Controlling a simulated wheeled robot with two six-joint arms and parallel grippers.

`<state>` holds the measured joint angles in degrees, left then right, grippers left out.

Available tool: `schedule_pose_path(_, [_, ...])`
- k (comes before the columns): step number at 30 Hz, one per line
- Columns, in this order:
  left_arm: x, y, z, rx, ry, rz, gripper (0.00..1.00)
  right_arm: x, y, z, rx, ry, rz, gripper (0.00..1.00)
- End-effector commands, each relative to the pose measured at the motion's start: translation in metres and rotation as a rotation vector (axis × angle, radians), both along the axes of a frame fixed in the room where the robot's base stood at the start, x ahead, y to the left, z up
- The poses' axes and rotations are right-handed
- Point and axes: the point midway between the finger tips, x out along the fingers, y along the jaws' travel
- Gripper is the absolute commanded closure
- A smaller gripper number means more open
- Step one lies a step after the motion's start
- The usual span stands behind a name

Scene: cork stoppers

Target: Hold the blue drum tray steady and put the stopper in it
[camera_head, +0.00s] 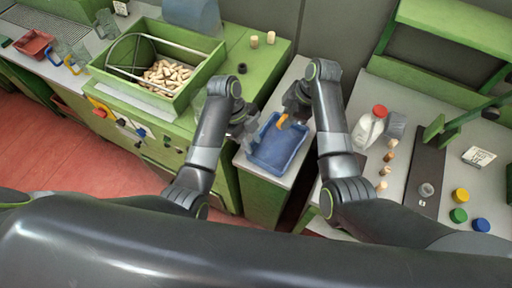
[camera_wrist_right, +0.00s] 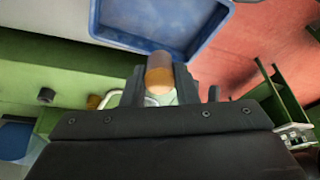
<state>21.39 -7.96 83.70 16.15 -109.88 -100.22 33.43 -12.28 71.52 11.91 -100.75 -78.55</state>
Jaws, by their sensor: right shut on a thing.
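The blue tray (camera_head: 268,160) lies on a narrow grey-topped green cabinet between my two arms. It also shows at the top of the right wrist view (camera_wrist_right: 120,38). My right gripper (camera_wrist_right: 163,88) is shut on an orange-brown stopper with a paler end (camera_wrist_right: 159,72). In the head view this stopper (camera_head: 282,121) is at the tray's far end; I cannot tell its height over the tray. My left gripper (camera_head: 250,141) is at the tray's left rim. Its fingertips are too small and hidden to tell whether they grip the rim.
A green crate of corks (camera_head: 207,71) stands on the green bench at left, with loose corks (camera_head: 270,37) behind. On the right bench are a red-capped bottle (camera_head: 369,127), several stoppers (camera_head: 386,170) and coloured caps (camera_head: 460,195). A red floor gap lies at left.

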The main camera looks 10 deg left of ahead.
Motion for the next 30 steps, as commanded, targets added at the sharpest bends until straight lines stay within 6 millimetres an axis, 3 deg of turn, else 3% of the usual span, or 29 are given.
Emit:
schedule_pose_path(15, [-0.015, -0.032, -0.083, -0.001, 0.003, 0.000, 0.70, 0.000, 0.000, 0.000, 0.000, 0.000, 0.000, 0.94])
schedule_pose_path(22, [-0.017, -0.039, -0.102, -0.001, 0.001, 0.001, 0.70, 0.000, 0.000, 0.000, 0.000, 0.000, 0.000, 0.94])
schedule_pose_path(30, [-0.017, -0.040, -0.106, -0.001, -0.001, 0.002, 0.70, 0.000, 0.000, 0.000, 0.000, 0.000, 0.000, 0.94])
